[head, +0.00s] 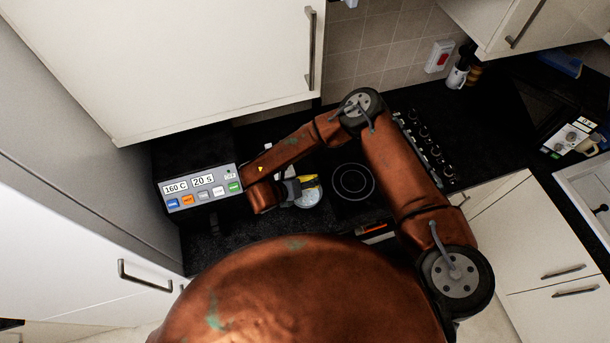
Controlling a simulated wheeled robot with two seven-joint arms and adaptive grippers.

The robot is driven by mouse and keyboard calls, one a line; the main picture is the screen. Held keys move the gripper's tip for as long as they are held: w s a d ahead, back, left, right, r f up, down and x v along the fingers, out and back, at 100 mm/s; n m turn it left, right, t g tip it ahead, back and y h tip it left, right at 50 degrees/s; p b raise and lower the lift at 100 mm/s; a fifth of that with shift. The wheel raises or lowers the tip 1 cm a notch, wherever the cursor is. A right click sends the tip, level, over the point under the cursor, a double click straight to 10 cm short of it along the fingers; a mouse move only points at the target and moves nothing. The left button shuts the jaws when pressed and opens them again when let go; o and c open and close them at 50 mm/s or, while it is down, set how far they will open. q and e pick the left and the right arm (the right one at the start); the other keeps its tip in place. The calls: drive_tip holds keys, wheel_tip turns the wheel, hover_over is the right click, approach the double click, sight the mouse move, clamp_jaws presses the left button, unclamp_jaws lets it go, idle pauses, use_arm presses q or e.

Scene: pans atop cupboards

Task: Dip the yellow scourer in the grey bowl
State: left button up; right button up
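A small yellow patch (309,183), which looks like the yellow scourer, shows at the tip of my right gripper (294,188). A pale grey round bowl (309,199) stands on the dark worktop just below it in the picture, partly covered by the gripper. My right arm comes in from the right and bends over the worktop, with its gripper pointing right. The fingers are small and overlap the yellow patch and the bowl's rim, so I cannot tell whether they are closed on it or touch the bowl. My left gripper is not in view.
An appliance with a button panel (204,192) stands close left of the gripper. A hob (352,182) with black knobs lies to the right. A white wall cupboard (190,60) hangs above.

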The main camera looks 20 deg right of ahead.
drive_tip(key=shift+w+d+r+m, duration=0.2)
drive_tip(key=shift+w+r+m, duration=0.05)
drive_tip(key=shift+w+m, duration=0.05)
drive_tip(key=shift+w+b, duration=0.1)
drive_tip(key=shift+b, duration=0.3)
wheel_tip(320, 180, down, 9)
drive_tip(key=b, duration=0.9)
drive_tip(key=shift+f, duration=0.15)
idle(1.7)
drive_tip(key=shift+r+p, duration=1.05)
drive_tip(key=shift+r, duration=1.15)
drive_tip(key=shift+r+p, duration=0.4)
drive_tip(key=shift+r, duration=0.65)
